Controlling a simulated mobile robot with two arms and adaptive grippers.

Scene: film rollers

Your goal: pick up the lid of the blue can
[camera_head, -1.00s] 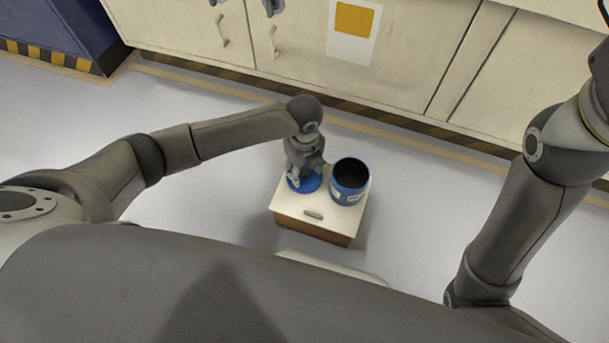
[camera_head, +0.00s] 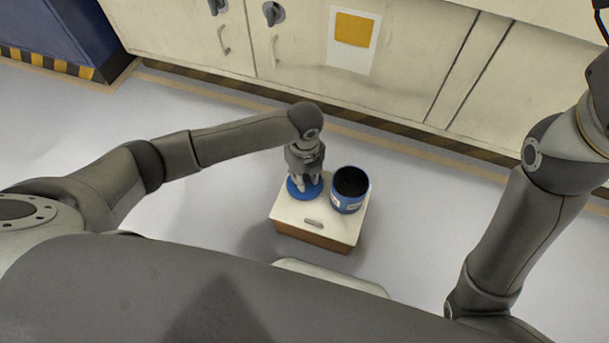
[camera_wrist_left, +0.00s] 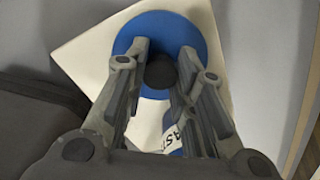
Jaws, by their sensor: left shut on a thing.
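The blue lid (camera_head: 293,192) is a round disc on the left part of a small cream-topped cabinet, beside the open blue can (camera_head: 347,205). In the left wrist view, the lid (camera_wrist_left: 152,24) has a dark round knob (camera_wrist_left: 161,73) at its middle. My left gripper (camera_head: 304,184) points down over the lid and is shut on its knob, with a finger on either side. I cannot tell whether the lid is clear of the cabinet top. My right gripper is outside the view.
The small cabinet (camera_head: 318,218) stands on open grey floor. Cream wall cupboards (camera_head: 300,50) with handles run along the back. A dark blue unit (camera_head: 60,35) stands at the back left.

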